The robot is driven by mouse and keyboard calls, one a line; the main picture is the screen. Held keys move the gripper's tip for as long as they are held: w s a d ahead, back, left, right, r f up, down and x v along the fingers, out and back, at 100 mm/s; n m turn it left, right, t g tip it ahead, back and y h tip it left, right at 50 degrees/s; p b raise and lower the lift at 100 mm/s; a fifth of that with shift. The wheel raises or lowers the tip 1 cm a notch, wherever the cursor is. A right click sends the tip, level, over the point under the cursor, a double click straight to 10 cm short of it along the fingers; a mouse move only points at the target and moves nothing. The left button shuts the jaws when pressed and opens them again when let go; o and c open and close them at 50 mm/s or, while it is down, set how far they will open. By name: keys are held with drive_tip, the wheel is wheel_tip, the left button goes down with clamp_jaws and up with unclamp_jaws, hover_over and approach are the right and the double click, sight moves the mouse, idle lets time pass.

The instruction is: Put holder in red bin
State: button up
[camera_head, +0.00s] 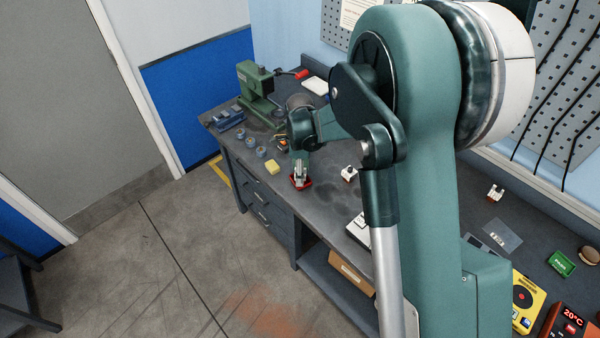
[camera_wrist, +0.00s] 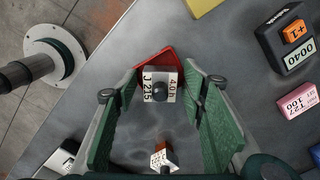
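A white holder (camera_wrist: 161,86) with printed labels and a dark round knob sits between my fingers in the wrist view. The small red bin (camera_wrist: 162,59) shows behind and around it, and the holder appears to be in or just over it. My gripper (camera_wrist: 164,78) has its green fingers spread, with a gap visible on each side of the holder. In the head view, the red bin (camera_head: 300,183) is near the bench's front edge, with my gripper (camera_head: 300,172) right above it. The holder's base is hidden.
Another white and red holder (camera_head: 349,174) stands to the right on the bench, and another (camera_head: 494,192) farther right. A green press (camera_head: 258,88) stands at the back left. The bench's front edge is close.

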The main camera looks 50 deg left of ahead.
drive_tip(key=shift+r, duration=0.15)
drive_tip(key=shift+r, duration=6)
